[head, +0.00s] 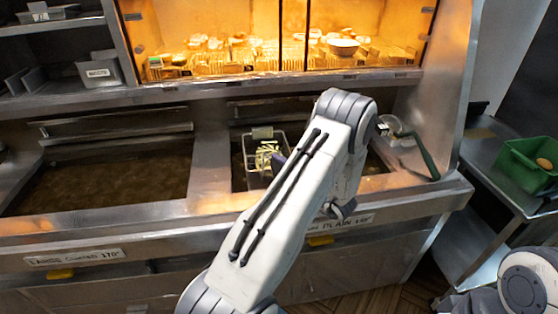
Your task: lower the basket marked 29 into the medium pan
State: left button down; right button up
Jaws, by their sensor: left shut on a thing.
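A wire basket (252,172) with pale yellow fries in it and a small tag on its far rim stands within the right-hand pan (238,186). I cannot read the tag, nor tell how deep the basket sits. The pan's front label (352,221) is partly covered by my left arm and ends in "PLAIN 170". My left arm crosses in front of this pan and hides much of it. My left gripper (281,160) is mostly behind the arm; a dark part shows at the basket's right side, where it is shut on the basket. My right gripper is out of view.
A larger pan (110,180) of brown oil lies to the left. A skimmer with a dark green handle (425,158) rests at the pan's right edge. A green bin (525,165) stands on the right-hand counter. A lit cabinet (290,70) of food is behind.

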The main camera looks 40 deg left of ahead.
pick_arm(q)
jog(key=shift+f+b, duration=2.55)
jog(key=shift+f, duration=1.8)
jog(key=shift+f+b, duration=0.3)
jog(key=shift+f, duration=0.3)
jog(key=c, duration=0.6)
grip_release()
jog(key=shift+o, duration=0.2)
jog(key=shift+f, duration=0.1)
